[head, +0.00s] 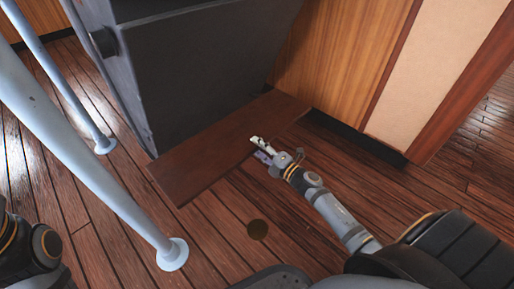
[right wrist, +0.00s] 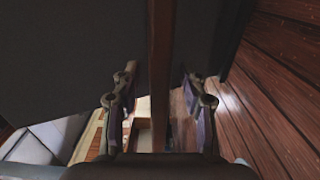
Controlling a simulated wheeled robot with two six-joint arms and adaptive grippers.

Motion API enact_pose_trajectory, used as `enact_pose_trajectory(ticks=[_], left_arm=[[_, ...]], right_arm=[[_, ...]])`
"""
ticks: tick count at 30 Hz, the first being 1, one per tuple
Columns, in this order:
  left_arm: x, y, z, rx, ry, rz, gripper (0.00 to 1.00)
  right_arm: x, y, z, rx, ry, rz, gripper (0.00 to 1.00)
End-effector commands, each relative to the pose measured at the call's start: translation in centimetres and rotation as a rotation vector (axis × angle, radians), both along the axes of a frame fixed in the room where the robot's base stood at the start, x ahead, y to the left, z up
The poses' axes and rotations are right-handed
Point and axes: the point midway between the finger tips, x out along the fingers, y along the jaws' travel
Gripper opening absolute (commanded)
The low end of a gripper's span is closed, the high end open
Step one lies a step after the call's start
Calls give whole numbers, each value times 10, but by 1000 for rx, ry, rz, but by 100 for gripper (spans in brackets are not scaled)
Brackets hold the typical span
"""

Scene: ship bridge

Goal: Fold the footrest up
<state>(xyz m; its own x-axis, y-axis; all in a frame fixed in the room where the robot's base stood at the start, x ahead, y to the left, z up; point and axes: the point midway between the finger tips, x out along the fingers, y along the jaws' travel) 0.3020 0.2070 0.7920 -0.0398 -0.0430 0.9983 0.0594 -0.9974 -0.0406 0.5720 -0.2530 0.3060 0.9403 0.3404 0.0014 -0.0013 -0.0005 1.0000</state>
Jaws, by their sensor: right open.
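The footrest (head: 205,152) is a flat dark brown wooden board, folded down and jutting out from the foot of the grey console. My right gripper (head: 260,149) is at the board's front edge, toward its right end. Its jaws are open, with one finger above the board and one at or below its edge. In the right wrist view the footrest (right wrist: 160,60) shows edge-on as a narrow brown strip between the two fingers, with a gap on each side. My left gripper is out of view; only part of that arm shows at the lower left.
The grey console (head: 200,70) rises behind the footrest. A wood-panelled wall (head: 340,60) stands to the right. Pale blue railing posts (head: 95,160) stand at the left. The plank floor (head: 225,220) in front of the footrest is mostly clear.

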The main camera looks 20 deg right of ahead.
Motion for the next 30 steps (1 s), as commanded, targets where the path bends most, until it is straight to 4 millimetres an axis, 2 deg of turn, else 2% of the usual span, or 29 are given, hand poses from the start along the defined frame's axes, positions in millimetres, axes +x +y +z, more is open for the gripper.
enact_pose_trajectory(ticks=[11,20,30], left_arm=[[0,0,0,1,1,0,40],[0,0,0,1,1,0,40],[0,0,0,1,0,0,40]], right_arm=[[6,3,0,-1,2,1,42],[6,3,0,-1,2,1,1],[6,3,0,-1,2,1,0]])
